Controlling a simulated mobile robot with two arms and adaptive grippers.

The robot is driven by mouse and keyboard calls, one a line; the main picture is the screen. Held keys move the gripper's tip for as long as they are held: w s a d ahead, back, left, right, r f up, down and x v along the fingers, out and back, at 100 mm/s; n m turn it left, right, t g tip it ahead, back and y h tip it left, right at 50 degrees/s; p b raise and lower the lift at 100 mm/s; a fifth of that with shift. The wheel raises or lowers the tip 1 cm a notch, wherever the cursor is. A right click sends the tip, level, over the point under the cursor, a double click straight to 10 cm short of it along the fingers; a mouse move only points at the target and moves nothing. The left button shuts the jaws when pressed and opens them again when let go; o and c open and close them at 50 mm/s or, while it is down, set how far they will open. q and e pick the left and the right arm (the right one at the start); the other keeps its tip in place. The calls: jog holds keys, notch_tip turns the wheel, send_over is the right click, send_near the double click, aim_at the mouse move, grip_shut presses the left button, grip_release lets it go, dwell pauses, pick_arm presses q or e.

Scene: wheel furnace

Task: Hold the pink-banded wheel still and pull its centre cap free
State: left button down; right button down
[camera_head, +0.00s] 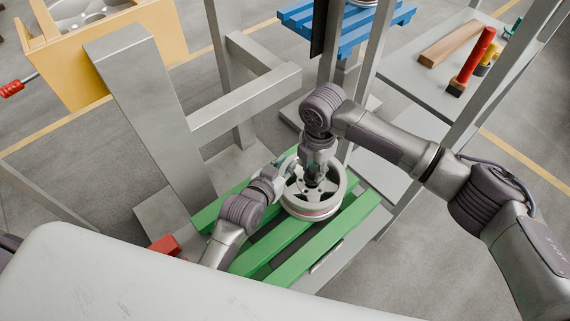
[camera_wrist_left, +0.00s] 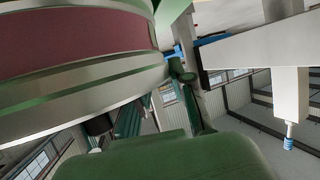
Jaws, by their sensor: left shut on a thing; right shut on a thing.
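The pink-banded wheel (camera_head: 333,203) lies flat on green slats, its spoked face up and its pink band low on the side. In the left wrist view the wheel (camera_wrist_left: 75,45) fills the upper left, very close, its band dull red. My left gripper (camera_head: 281,180) is at the wheel's left edge, shut on the wheel. My right gripper (camera_head: 314,178) points down over the hub from above, shut on the centre cap. The cap is mostly hidden by the right gripper, so I cannot tell whether it is seated or lifted.
The green slatted pallet (camera_head: 312,247) bears the wheel. Grey posts and a crossbar (camera_head: 243,104) stand close behind and left. A blue pallet (camera_head: 352,36) is at the back. A grey shelf (camera_head: 425,78) at right holds a wooden block (camera_head: 450,43) and a red-handled tool (camera_head: 473,60).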

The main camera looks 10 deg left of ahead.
aim_at(314, 169)
pick_arm(q)
jog(key=shift+f, duration=0.1)
pick_arm(e)
jog(key=shift+r, duration=1.75)
pick_arm(q)
jog(key=c, duration=0.9)
grip_release()
jog(key=shift+s, duration=0.1)
jog(key=v, duration=1.2)
